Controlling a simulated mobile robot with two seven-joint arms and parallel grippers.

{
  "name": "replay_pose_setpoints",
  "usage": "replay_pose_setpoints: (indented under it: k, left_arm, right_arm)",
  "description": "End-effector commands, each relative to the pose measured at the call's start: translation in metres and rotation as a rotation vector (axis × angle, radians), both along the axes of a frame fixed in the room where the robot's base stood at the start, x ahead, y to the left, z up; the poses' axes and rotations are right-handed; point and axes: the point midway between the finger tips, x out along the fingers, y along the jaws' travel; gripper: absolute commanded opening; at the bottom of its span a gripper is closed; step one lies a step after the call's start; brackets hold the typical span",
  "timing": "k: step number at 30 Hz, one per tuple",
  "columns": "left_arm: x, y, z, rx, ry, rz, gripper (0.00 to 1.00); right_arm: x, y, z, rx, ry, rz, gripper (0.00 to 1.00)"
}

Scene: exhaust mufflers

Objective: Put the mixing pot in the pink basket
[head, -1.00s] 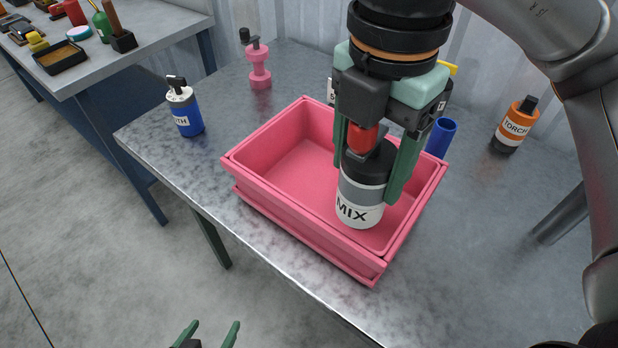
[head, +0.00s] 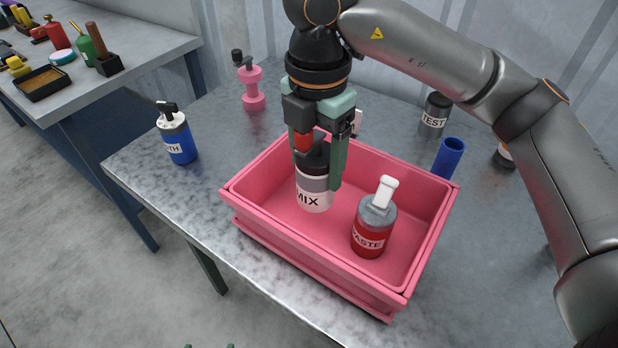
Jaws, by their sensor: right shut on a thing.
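The pink basket (head: 290,248) stands on the grey table. The pot is within the basket's outline, left of a red PASTE bottle (head: 372,226) in the basket. I cannot tell whether its base touches the basket floor. My left gripper (head: 209,346) shows only two green fingertips, apart, at the bottom edge.
A blue cup (head: 448,157) and a TEST bottle (head: 434,114) stand behind the basket. Another bench (head: 120,80) is at upper left.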

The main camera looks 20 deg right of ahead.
Motion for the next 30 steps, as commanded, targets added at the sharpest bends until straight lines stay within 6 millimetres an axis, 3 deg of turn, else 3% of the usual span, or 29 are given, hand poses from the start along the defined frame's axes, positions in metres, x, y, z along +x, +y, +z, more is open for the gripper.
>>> replay_pose_setpoints:
  k: [3, 12, 18, 29, 30]
  left_arm:
    - [-0.001, -0.001, -0.002, 0.0, 0.006, -0.003, 1.0]
    - [0.008, -0.003, 0.004, -0.003, -0.015, -0.005, 1.0]
    - [0.01, -0.003, 0.004, -0.004, -0.021, -0.005, 1.0]
    - [0.008, -0.002, 0.0, -0.004, -0.019, -0.005, 1.0]
    - [0.007, -0.002, -0.001, -0.004, -0.017, -0.005, 1.0]
  right_arm:
    - [0.013, 0.001, -0.016, -0.001, 0.001, -0.001, 0.08]
    - [0.028, 0.003, -0.034, 0.0, 0.0, -0.001, 0.08]
    - [0.028, 0.003, -0.062, 0.001, -0.003, 0.0, 0.08]
    - [0.028, 0.003, -0.067, 0.001, -0.003, 0.0, 0.08]
    - [0.028, 0.003, -0.067, 0.001, -0.003, 0.0, 0.72]
